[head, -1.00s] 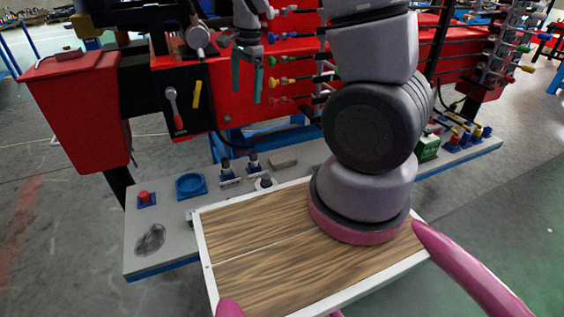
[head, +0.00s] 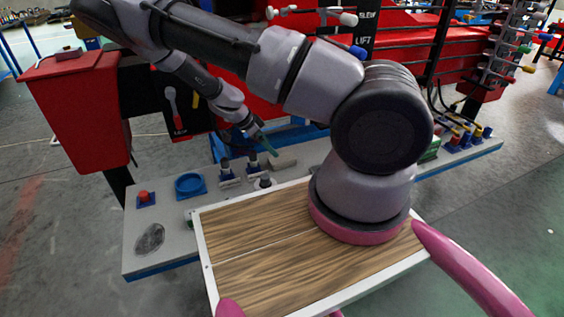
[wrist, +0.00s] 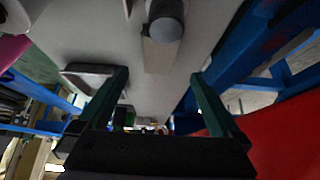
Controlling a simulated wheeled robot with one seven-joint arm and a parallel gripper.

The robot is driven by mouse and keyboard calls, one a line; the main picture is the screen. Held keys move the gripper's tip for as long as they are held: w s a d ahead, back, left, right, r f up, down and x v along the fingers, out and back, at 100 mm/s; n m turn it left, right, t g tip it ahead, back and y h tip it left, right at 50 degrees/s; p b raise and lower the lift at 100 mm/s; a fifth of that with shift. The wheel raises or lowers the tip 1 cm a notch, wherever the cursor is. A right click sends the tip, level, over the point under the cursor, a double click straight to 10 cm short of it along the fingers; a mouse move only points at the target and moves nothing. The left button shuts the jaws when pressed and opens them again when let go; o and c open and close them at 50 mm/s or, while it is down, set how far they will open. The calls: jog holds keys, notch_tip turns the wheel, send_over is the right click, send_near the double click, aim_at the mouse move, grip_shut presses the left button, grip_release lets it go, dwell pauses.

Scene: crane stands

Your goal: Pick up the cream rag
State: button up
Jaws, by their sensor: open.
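No thing shows plainly as a cream rag. A small beige-grey, block-like piece (head: 283,162) lies on the pale grey shelf (head: 215,215), near its back edge; I cannot tell whether it is cloth. A flat grey speckled patch (head: 150,238) lies at the shelf's left end. My gripper (head: 267,146) hangs at the shelf's back edge, up and left of the beige piece, with its green fingers pointing down. In the wrist view my gripper (wrist: 158,76) is open, with nothing between the fingers. A beige block (wrist: 160,56) shows beyond the fingertips, beside a dark round knob.
Levered blue-based fittings (head: 228,172) stand left of the beige piece. A blue round dish (head: 189,185) and a red button (head: 144,196) are further left. A red bin (head: 75,110) and red crane panels rise behind. My wooden deck is in front.

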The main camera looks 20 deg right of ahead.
aim_at(281, 158)
jog(key=x, duration=0.8)
jog(key=c, duration=1.3)
notch_tip(281, 158, up, 10)
